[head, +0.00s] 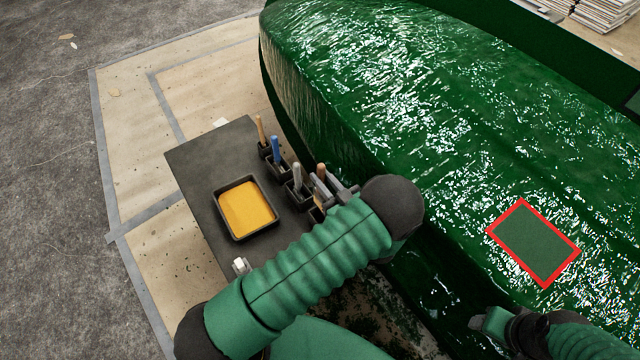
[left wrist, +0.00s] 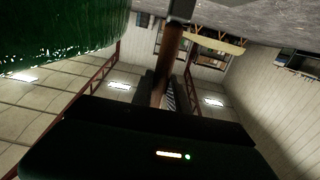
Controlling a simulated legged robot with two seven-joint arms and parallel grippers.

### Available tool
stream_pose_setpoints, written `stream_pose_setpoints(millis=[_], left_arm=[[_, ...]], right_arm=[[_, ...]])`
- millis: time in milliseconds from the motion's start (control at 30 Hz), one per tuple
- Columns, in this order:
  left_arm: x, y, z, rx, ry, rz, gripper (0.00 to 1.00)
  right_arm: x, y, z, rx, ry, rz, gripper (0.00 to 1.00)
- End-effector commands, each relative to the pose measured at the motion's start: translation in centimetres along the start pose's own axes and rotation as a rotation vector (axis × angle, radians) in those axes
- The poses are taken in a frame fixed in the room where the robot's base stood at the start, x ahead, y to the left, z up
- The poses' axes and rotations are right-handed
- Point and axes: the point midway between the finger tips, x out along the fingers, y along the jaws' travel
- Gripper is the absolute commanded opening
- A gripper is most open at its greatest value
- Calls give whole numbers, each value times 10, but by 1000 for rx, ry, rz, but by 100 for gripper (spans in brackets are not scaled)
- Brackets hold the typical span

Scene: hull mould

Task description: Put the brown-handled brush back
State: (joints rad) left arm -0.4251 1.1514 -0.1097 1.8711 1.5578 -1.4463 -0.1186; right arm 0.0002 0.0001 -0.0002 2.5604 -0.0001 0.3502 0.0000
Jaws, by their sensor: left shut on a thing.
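The brown-handled brush (head: 321,171) is held upright at the right end of a row of small black holders. My left gripper (head: 328,188) is shut on its handle, which also shows between the fingers in the left wrist view (left wrist: 170,60). The brush's lower end is just at or over the last black holder (head: 316,214); I cannot tell whether it is inside. My right gripper (head: 490,322) is at the lower right over the green hull, and its finger opening is not clear.
Tan (head: 260,130), blue (head: 276,148) and grey (head: 297,176) handled brushes stand in neighbouring holders. A black tray (head: 218,205) of yellow liquid sits beside them on the dark table (head: 195,160). The glossy green hull (head: 400,100) bears a red-framed patch (head: 533,242).

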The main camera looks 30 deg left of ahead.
Motion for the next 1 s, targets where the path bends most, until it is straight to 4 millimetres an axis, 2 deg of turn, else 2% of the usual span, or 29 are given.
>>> stream_pose_setpoints(millis=[367,467,1000], left_arm=[[6,-4,5,-3,-12,-18,0],[5,-4,12,-3,-13,-18,0],[6,-3,85,-2,-11,-17,0]], right_arm=[[-1,0,-1,0,1,0,57],[4,0,1,0,1,0,57],[62,0,14,0,0,0,57]])
